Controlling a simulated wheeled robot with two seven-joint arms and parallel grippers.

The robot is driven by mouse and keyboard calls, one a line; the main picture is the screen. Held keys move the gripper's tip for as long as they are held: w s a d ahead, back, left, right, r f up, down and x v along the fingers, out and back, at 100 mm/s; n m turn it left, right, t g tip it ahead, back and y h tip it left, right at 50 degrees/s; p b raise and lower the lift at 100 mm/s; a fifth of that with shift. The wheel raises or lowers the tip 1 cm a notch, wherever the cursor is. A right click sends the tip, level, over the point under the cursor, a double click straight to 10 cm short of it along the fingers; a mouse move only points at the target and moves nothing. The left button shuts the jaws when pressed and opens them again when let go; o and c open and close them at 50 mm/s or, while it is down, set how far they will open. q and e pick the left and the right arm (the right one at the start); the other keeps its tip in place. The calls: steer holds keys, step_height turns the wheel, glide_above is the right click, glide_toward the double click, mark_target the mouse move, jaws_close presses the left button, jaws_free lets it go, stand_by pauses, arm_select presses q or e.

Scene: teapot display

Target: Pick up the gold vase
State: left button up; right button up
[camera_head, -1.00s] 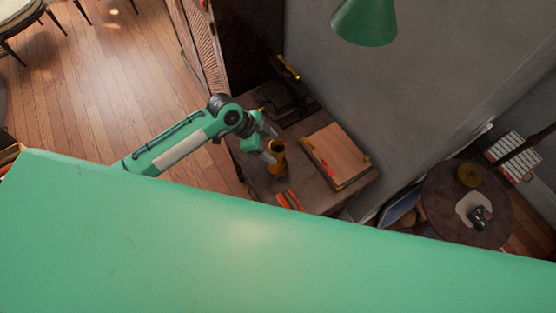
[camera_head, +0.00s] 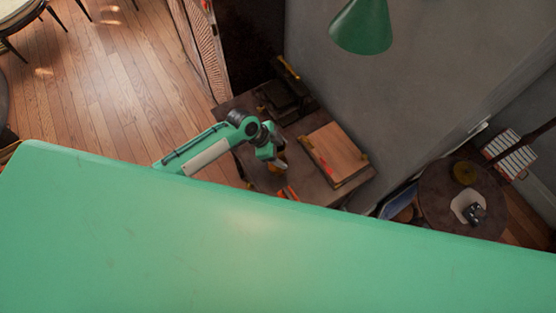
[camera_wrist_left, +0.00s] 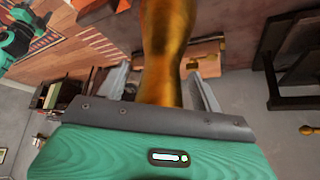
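The gold vase (camera_head: 282,170) stands on the dark wooden table (camera_head: 316,190) and is mostly hidden by my left gripper in the head view. In the left wrist view the gold vase (camera_wrist_left: 167,45) is large and shiny, and its top runs out of the picture. My left gripper (camera_head: 276,159) is at the vase. In the left wrist view its two fingers (camera_wrist_left: 163,85) are spread apart, one on each side of the vase, with a gap visible on the left side.
A wooden board (camera_head: 336,153) lies right of the vase. Orange-red items (camera_head: 287,193) lie just in front of it. A dark object (camera_head: 285,97) stands at the table's back. A green lampshade (camera_head: 362,27) hangs above. A round table (camera_head: 435,195) stands farther right.

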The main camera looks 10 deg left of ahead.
arm_select(q)
jaws_close()
steer(key=shift+r, duration=0.1)
